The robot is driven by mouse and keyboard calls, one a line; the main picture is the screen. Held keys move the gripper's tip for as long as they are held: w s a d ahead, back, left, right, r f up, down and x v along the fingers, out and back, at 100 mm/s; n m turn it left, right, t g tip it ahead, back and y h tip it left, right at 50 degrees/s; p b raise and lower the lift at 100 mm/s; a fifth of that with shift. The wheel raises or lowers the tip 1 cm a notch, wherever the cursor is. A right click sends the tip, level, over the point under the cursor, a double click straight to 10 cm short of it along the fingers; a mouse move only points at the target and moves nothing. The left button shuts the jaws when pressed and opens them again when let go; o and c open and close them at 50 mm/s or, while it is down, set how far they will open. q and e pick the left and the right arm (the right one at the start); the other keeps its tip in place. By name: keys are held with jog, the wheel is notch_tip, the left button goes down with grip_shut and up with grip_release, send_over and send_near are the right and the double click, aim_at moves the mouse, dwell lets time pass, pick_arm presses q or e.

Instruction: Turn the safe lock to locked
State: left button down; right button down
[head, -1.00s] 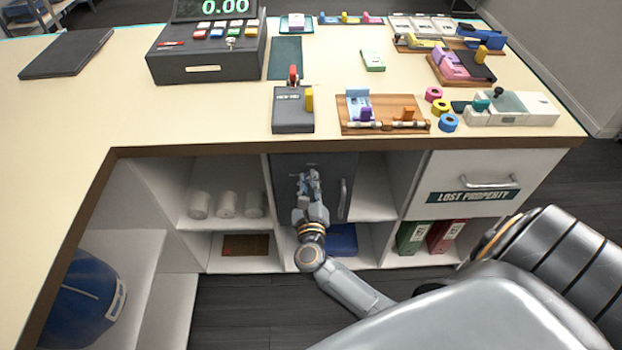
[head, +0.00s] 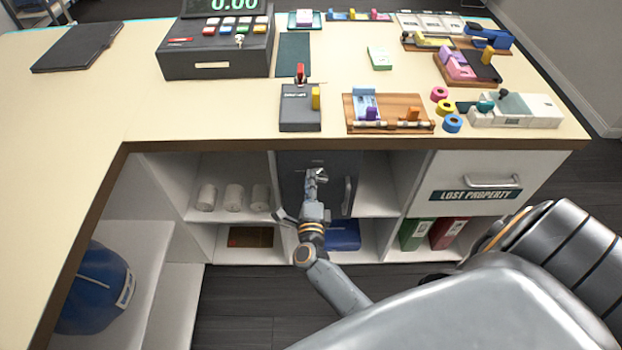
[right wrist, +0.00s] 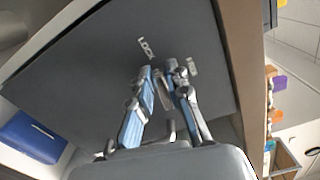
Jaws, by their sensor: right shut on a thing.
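The safe (head: 290,170) is a dark grey door in the shelf unit under the counter, with a vertical bar handle on its right side. My right gripper (head: 316,174) reaches up to the upper middle of this door. In the right wrist view its two fingers (right wrist: 163,74) are closed around the small metallic lock knob (right wrist: 160,92), which they partly hide. A white LOCK label (right wrist: 145,48) is on the door just beyond the fingertips. A second small label (right wrist: 192,66) is beside the other finger and hard to read. The door looks closed. My left gripper is not in view.
The counter edge (head: 350,143) overhangs just above the safe. Open shelves with white rolls (head: 233,197) lie left of it. A blue item (head: 343,235) is below it, and red and green binders (head: 447,233) stand lower right.

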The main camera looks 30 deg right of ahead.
jog(key=shift+f+n, duration=0.25)
jog(key=shift+n, duration=0.75)
jog(key=c, duration=1.3)
grip_release()
jog(key=v, duration=0.7)
jog(key=shift+s+a, duration=0.2)
jog(key=shift+s, duration=0.05)
